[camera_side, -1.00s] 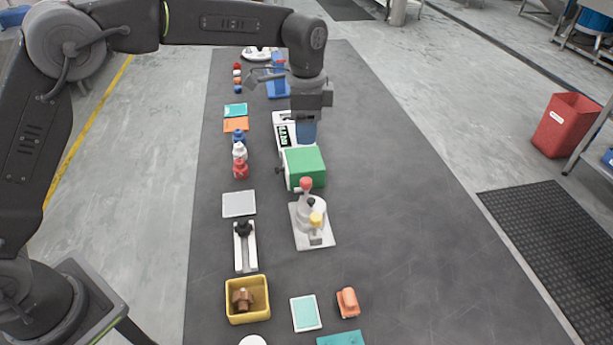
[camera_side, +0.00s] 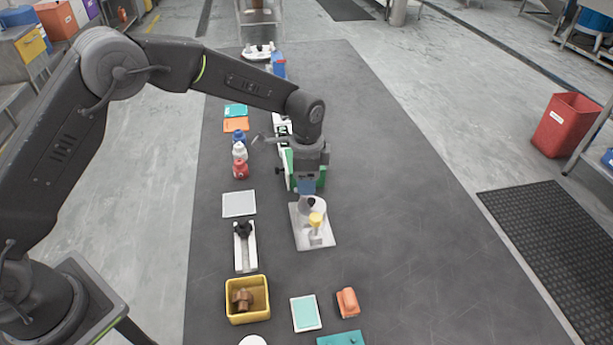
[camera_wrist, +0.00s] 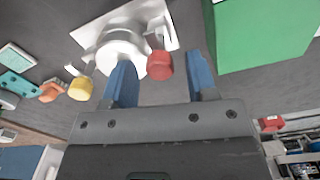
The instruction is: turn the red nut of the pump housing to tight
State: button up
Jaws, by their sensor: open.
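The pump housing (camera_side: 319,236) is a pale grey body on a flat light plate, standing on the dark mat. It also shows in the wrist view (camera_wrist: 121,50). Its red nut (camera_wrist: 159,64) shows in the wrist view between the two blue fingertips, nearer the left one; I cannot tell how high above it they are. In the side view the red nut is hidden behind my gripper (camera_side: 306,186). A yellow nut (camera_side: 316,219) sits on the near side of the housing. My gripper (camera_wrist: 162,80) is open and empty, pointing down.
A green box (camera_side: 290,170) stands close behind the pump housing, beside my gripper. A yellow bin (camera_side: 247,318) holds a brown part. The mat to the right is clear.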

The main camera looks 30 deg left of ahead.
jog(key=c, duration=0.9)
jog(key=shift+c, duration=0.2)
jog(key=shift+n, duration=0.3)
jog(key=n, duration=1.3)
jog(key=shift+n, duration=2.1)
